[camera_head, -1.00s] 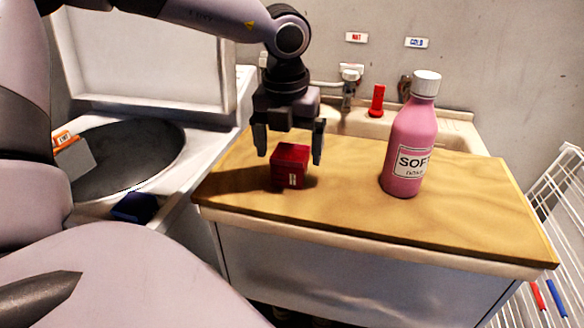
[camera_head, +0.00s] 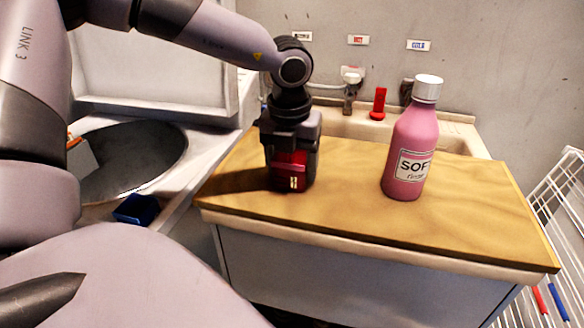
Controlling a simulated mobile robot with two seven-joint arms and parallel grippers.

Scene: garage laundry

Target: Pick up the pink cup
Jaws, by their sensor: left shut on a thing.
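My left gripper (camera_head: 291,181) reaches down onto the wooden counter top. It is shut on a small dark red box (camera_head: 291,170) with a white mark on its front. Its fingers stand on the box's left and right sides and hide parts of it. The box is at or close to the board; I cannot tell whether it touches. A pink bottle (camera_head: 410,140) with a white cap and a "SOFT" label stands upright to the right, apart from the gripper. I see no cup shape that is pink. My right gripper is not in view.
The wooden board (camera_head: 470,220) is clear around the bottle. Behind it are a sink (camera_head: 450,132), a tap (camera_head: 350,85) and a red item (camera_head: 378,104). An open washer (camera_head: 130,155) and a blue block (camera_head: 137,209) are left. A wire rack (camera_head: 560,220) stands right.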

